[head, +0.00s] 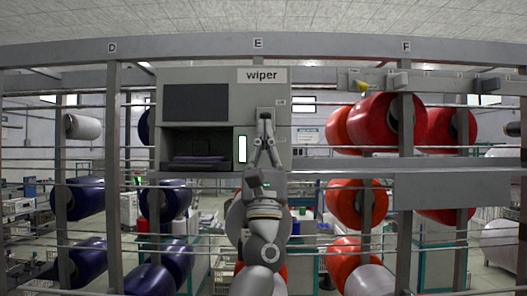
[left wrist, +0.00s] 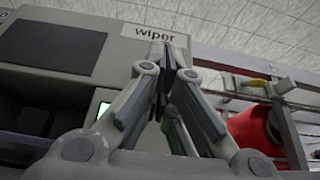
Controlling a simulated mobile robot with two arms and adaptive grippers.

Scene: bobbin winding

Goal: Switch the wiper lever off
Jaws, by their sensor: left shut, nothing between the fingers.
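The grey wiper box (head: 208,77) hangs on the frame in the head view, with a "wiper" label (head: 262,75) at its top right. It also shows in the left wrist view (left wrist: 125,55). My left gripper (head: 265,118) is shut and empty, pointing up in front of the right part of the box face. In the left wrist view its fingertips (left wrist: 162,58) meet just below the label. The wiper lever cannot be made out; the gripper covers that part of the panel. Whether the fingers touch anything there, I cannot tell. My right gripper is not in view.
A lit white-green indicator (head: 242,149) is left of the gripper, beside a dark open recess (head: 196,148). Red bobbins (head: 375,125) hang to the right, dark blue ones (head: 78,198) to the left. Horizontal rails and posts cross the frame.

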